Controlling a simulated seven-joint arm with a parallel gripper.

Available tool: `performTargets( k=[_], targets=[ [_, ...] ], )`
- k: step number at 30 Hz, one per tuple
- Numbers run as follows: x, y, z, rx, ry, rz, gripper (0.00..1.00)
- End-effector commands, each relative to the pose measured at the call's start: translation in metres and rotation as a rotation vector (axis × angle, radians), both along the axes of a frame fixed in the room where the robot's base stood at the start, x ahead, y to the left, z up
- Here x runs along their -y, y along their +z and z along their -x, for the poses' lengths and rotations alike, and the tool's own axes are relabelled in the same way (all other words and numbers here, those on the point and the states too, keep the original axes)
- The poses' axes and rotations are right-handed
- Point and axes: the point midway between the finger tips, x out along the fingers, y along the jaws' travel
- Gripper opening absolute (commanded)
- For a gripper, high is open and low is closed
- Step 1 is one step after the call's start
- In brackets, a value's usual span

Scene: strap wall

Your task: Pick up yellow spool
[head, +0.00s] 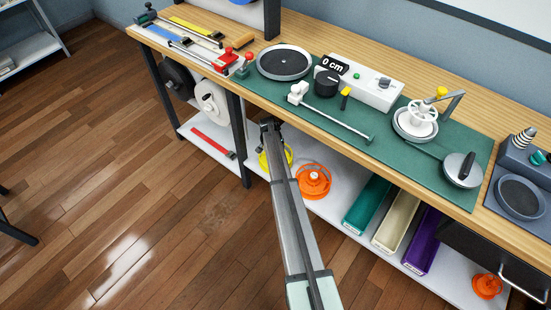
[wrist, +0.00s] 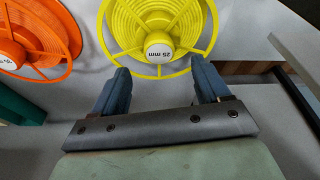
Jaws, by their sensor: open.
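The yellow spool (head: 286,153) stands on the white lower shelf under the workbench, partly hidden by my arm in the head view. In the wrist view the yellow spool (wrist: 152,28) fills the top middle, with a white hub labelled 25 mm. My gripper (wrist: 158,78) is open, its two blue fingertips apart on either side of the spool's lower rim area. I cannot tell whether they touch it. In the head view my gripper (head: 268,126) reaches in at the bench's front edge, above the spool.
An orange spool (head: 314,182) sits right of the yellow one and shows left in the wrist view (wrist: 32,38). Teal, cream and purple bins (head: 366,203) stand further right on the shelf (head: 330,212). A dark bench leg (head: 238,140) is close on the left. The bench top overhangs.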

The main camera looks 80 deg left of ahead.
Motion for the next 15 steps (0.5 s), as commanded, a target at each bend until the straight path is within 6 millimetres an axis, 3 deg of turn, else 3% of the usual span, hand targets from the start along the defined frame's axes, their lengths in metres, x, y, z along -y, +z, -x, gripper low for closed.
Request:
performTargets(
  k=[15],
  targets=[
    [-0.009,-0.05,-0.006,0.0,0.001,0.0,0.75]
  ],
)
